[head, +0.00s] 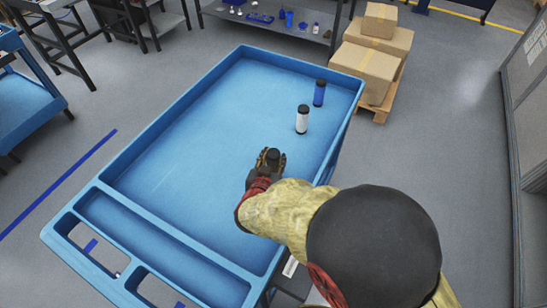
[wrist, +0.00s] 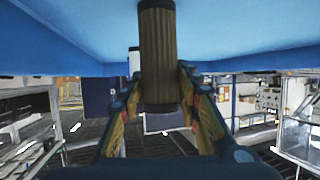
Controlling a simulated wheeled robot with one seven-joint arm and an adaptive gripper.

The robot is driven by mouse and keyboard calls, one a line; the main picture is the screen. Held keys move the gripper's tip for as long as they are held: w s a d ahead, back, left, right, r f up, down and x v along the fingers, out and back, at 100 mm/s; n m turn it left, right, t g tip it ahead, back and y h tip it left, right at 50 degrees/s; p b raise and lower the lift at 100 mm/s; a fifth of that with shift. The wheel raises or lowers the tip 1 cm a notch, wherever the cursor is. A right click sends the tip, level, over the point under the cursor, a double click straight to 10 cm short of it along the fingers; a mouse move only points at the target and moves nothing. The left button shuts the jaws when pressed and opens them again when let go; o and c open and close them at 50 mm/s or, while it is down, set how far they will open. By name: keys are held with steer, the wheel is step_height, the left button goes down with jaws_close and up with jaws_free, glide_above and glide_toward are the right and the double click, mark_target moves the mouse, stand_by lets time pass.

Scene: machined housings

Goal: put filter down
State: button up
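A filter with a tan ribbed body and black end caps (wrist: 158,55) is between the fingers of my gripper (wrist: 160,82) in the wrist view. The fingers sit close on both sides and appear shut on it. In the head view my gripper (head: 270,158) is over the near right part of the blue cart tray (head: 185,150). There only the filter's dark top cap (head: 273,154) shows; the hand hides the rest. The filter looks upright; I cannot tell whether its base touches the tray.
A white filter with black caps (head: 302,119) and a blue one (head: 319,93) stand upright near the tray's right edge, beyond my gripper. The tray's left and middle are clear. A raised rim surrounds it. Cardboard boxes (head: 372,60) are stacked on a pallet behind.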

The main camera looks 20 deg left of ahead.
steer(key=o, duration=0.3)
steer(key=shift+o, duration=0.2)
steer(key=shift+r, duration=0.2)
steer(key=shift+s+r, duration=0.15)
steer(key=shift+s, duration=0.1)
steer(key=p+v, duration=0.4)
steer(key=v, duration=0.7)
steer(key=shift+s, duration=0.2)
steer(key=shift+d+r, duration=0.1)
steer(key=shift+d, duration=0.05)
